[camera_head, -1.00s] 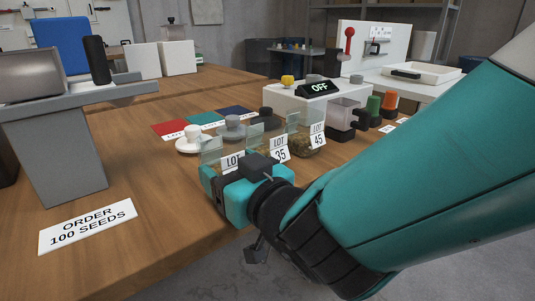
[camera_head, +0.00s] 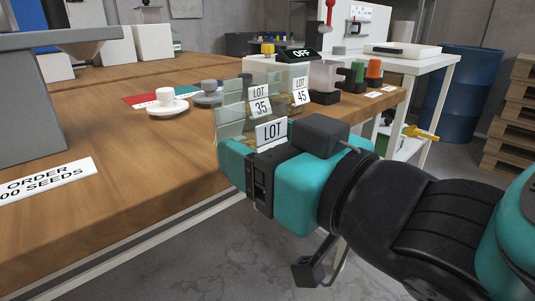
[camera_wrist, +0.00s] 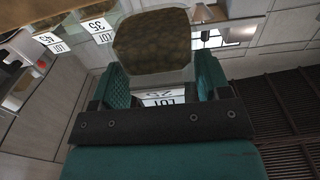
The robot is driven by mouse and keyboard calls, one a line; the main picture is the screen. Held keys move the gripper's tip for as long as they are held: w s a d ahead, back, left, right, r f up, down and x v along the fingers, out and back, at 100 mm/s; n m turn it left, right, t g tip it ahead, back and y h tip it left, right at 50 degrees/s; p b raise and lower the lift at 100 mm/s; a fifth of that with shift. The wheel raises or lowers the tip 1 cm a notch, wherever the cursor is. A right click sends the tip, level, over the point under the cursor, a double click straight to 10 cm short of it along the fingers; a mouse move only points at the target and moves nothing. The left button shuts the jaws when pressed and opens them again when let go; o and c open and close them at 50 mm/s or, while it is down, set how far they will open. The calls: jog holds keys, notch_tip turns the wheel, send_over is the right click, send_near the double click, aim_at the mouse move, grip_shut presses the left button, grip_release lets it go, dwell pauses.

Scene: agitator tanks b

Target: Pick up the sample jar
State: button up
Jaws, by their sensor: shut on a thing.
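My gripper (camera_head: 240,160) is shut on a clear sample jar, seen between its two teal fingers in the wrist view (camera_wrist: 160,82). The jar (camera_wrist: 152,42) holds brownish-green contents. Its white label (camera_head: 271,131) reads LOT; the number is hidden in the head view and upside down and partly covered in the wrist view.
The wooden table (camera_head: 150,140) has an order card (camera_head: 45,182) and a white dish with a knob (camera_head: 166,101). A device reading OFF (camera_head: 300,54) stands behind the jars. A blue barrel (camera_head: 465,90) and pallets (camera_head: 512,120) are at right. Grey floor is open in front.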

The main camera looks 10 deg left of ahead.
jog(key=shift+b+v, duration=2.1)
jog(key=shift+v, duration=0.05)
